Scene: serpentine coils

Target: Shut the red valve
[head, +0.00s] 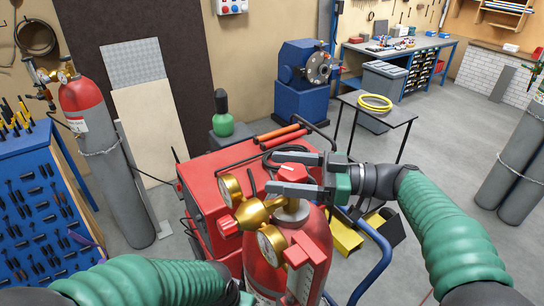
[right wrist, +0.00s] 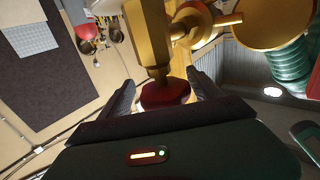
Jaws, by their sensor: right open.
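The red valve (right wrist: 166,94) is a round red knob on a brass stem, clear in the right wrist view. It belongs to the brass regulator (head: 254,212) on top of a red gas cylinder (head: 262,276) in the head view. My right gripper (head: 274,173) is open, its fingers pointing left over the cylinder top. In the right wrist view its fingers (right wrist: 160,92) stand on either side of the knob; I cannot tell whether they touch it. My left arm shows at the bottom left of the head view, but its gripper is out of the picture.
Two pressure gauges (head: 230,190) flank the brass body. A red machine (head: 204,188) stands close behind the cylinder, and a blue handle (head: 376,262) curves at right. A second red-topped cylinder (head: 82,97) stands at left. A small table (head: 392,117) with a yellow coil is beyond.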

